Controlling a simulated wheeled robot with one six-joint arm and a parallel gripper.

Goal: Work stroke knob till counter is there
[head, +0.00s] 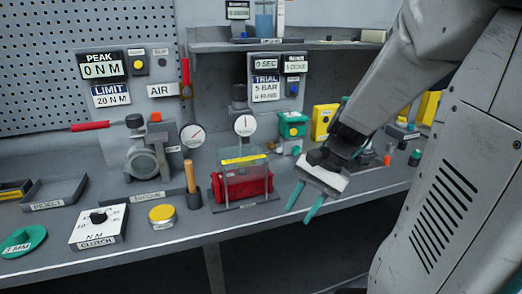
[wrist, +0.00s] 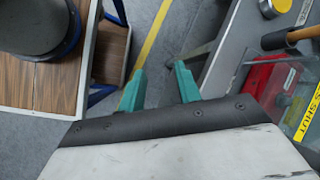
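No label reading stroke is legible, so I cannot tell which knob is the stroke knob. A blue knob (head: 293,89) sits on the back panel under a small display (head: 295,64) whose text is hard to read. Beside it are a display reading 0 SEC (head: 265,64) and a TRIAL card (head: 265,88) reading 5 BAR and, apparently, 4 RUNS. A yellow knob (head: 138,66) is by the PEAK display. My gripper (head: 303,203) is open and empty, in front of the bench edge, right of the red actuator (head: 228,186). Its green fingers show apart in the wrist view (wrist: 160,90).
A clear guard (head: 246,169) stands over the red actuator. A green box (head: 292,124) and yellow box (head: 323,122) stand behind my gripper. A clutch box (head: 98,226) and yellow-topped tin (head: 162,216) are at the left front. The wrist view shows a wooden surface (wrist: 25,85) beside the floor.

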